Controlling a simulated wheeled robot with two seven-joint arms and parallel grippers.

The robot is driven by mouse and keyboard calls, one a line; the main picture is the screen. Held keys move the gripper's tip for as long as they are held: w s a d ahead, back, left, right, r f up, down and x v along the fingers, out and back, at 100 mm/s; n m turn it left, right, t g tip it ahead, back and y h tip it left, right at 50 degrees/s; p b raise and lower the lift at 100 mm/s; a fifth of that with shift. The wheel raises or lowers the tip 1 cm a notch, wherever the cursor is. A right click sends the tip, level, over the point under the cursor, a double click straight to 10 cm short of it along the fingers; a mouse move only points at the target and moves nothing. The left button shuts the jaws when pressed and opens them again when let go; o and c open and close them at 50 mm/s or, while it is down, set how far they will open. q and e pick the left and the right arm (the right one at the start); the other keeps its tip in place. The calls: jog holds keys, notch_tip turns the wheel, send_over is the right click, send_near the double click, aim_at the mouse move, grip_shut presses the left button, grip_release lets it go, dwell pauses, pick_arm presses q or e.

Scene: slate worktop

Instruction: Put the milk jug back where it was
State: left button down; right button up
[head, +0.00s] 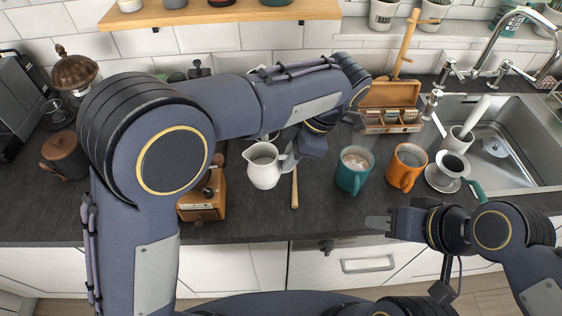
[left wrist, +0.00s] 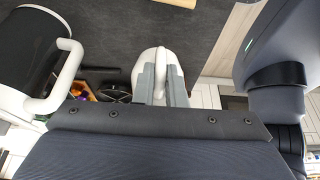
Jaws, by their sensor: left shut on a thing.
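The white milk jug (head: 262,168) is upright at the middle of the worktop, its spout toward the left. I cannot tell whether its base touches the surface. My left gripper (head: 289,163) is shut on its handle, at the jug's right side. In the left wrist view the white jug (left wrist: 156,58) shows between the two grey fingers. My right gripper (head: 378,222) is over the worktop's front edge, away from the jug, and its finger gap is not clear.
A wooden stick (head: 294,190) lies right of the jug; a wooden grinder (head: 203,200) stands left. A teal mug (head: 354,173), orange mug (head: 405,168) and white cup on a saucer (head: 443,180) stand toward the sink (head: 510,165). A white-handled dark vessel (left wrist: 30,60) is near my left wrist.

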pick_arm(q)
jog(key=f, duration=0.2)
jog(key=w+a+f, duration=0.1)
jog(key=w+f, duration=0.1)
jog(key=f, duration=0.1)
jog(key=shift+w+a+f+p, duration=0.15)
jog(key=shift+a+f+p, duration=0.15)
jog(key=shift+a+p, duration=0.1)
jog(key=shift+f, duration=0.4)
jog(key=shift+f, duration=0.1)
jog(key=c, duration=1.5)
grip_release()
